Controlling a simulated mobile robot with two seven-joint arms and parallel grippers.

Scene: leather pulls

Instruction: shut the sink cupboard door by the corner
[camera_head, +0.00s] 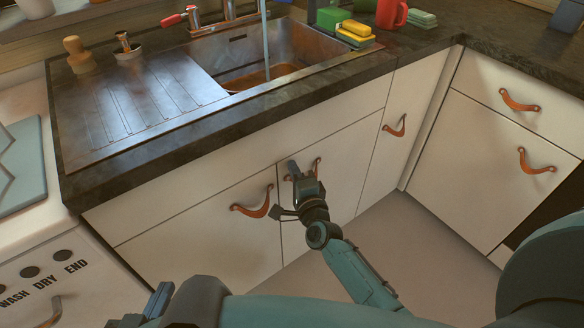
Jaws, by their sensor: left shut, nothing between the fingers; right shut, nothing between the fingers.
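The white sink cupboard front has a left door (200,235), a middle door (340,165) and a narrow door (408,108) beside the inner corner. Each has a tan leather pull; the narrow door's pull (395,127) is clear of my arms. The doors look flush with the front, with no clear gap at the narrow one. My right gripper (293,169) is shut and empty, in front of the middle door's pull (316,166), partly hiding it; contact cannot be told. My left gripper (160,297) is shut and empty at the bottom left, partly cut off by the frame.
The dark worktop (250,115) with the steel sink (265,55) overhangs the doors. Right of the corner stand a drawer (490,85) and another door (500,160) with pulls. A white appliance (60,270) is at left. The floor (390,235) before the narrow door is clear.

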